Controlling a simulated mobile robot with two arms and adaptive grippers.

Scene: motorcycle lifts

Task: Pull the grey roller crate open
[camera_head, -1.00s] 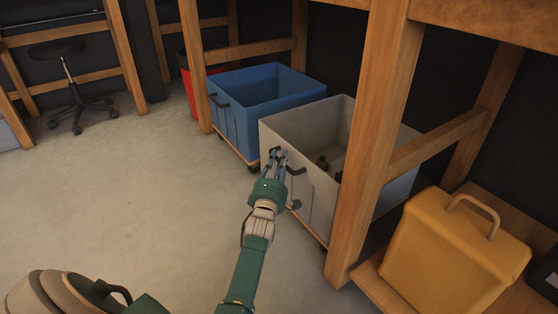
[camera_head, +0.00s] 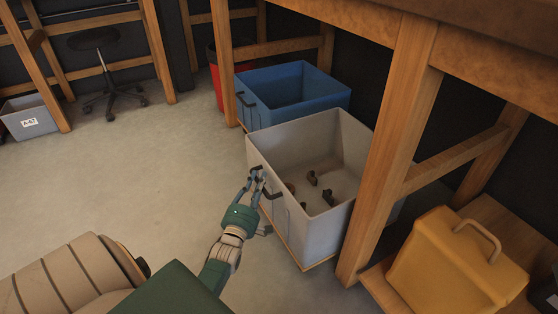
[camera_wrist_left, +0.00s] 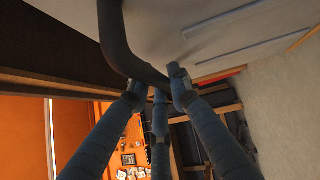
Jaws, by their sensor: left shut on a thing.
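The grey roller crate (camera_head: 324,232) stands largely out from under the wooden bench in the head view, its open top showing several small brown and dark items (camera_head: 312,178) inside. A dark bar handle (camera_head: 273,194) is on its left-facing wall. My left gripper (camera_head: 257,178) is at that handle, shut on it. In the left wrist view the fingers (camera_wrist_left: 159,84) close around the curved dark handle (camera_wrist_left: 118,45), with the crate's pale wall (camera_wrist_left: 190,28) behind. My right gripper is not in view.
A blue crate (camera_head: 258,116) stands just behind the grey one, with a red bin (camera_head: 214,85) beyond. A wooden bench post (camera_head: 392,150) is close to the grey crate's right side. A yellow case (camera_head: 455,270) sits at right. Open floor (camera_head: 140,170) lies to the left.

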